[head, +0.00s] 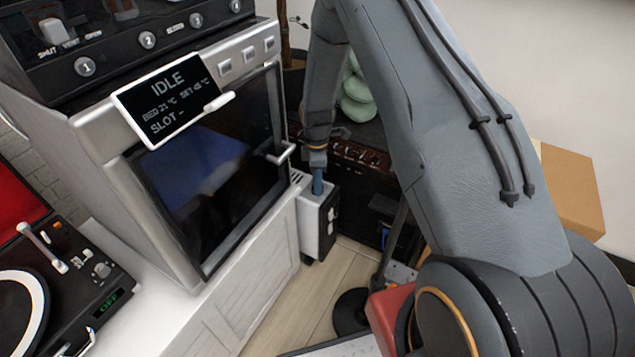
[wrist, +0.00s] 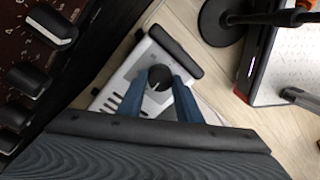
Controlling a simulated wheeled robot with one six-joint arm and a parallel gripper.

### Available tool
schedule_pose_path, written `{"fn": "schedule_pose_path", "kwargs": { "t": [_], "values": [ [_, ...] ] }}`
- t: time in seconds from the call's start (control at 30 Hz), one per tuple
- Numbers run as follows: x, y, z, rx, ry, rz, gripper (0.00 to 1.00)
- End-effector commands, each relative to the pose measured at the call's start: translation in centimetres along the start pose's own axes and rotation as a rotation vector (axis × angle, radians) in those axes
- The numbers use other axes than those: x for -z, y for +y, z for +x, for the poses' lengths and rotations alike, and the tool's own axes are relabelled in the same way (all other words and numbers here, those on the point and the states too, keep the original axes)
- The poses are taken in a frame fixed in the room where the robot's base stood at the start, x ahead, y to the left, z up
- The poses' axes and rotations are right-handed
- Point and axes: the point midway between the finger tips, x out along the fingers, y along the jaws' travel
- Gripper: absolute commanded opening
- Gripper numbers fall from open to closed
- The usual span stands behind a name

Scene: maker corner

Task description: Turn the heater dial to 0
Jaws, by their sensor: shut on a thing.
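The heater (head: 311,222) is a small white box with a black side panel on the floor beside the cabinet. In the wrist view the heater (wrist: 128,92) shows its white top with vent slots and a black bar along one edge. Its round black dial (wrist: 160,77) sits on that top, with a small light mark near its lower edge. My gripper (wrist: 160,84) has its two blue fingers shut on the dial, one on each side. In the head view my gripper (head: 317,184) reaches down to the heater's top, and the dial is hidden. I cannot read any numbers around the dial.
A dark amplifier with a row of knobs (wrist: 28,78) stands close to the heater. A round black stand base (wrist: 212,22) is on the wooden floor nearby. The white cabinet (head: 262,262) carries a machine with a display (head: 170,92) reading IDLE. A cardboard box (head: 572,200) is at right.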

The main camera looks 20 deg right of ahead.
Motion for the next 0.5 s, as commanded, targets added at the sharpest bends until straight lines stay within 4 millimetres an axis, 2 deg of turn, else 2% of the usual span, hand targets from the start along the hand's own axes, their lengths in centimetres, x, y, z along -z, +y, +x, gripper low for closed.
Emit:
{"fn": "schedule_pose_path", "kwargs": {
  "t": [0.27,0.3,0.4,0.5],
  "values": [
    [0.1,0.1,-0.12,-0.002,0.0,-0.002,0.09],
    [0.1,0.1,-0.12,-0.002,0.0,-0.002,0.37],
    [0.06,0.08,-0.1,-0.002,0.0,-0.001,0.5],
    [0.0,0.06,-0.07,-0.001,0.0,0.0,0.5]
  ]
}}
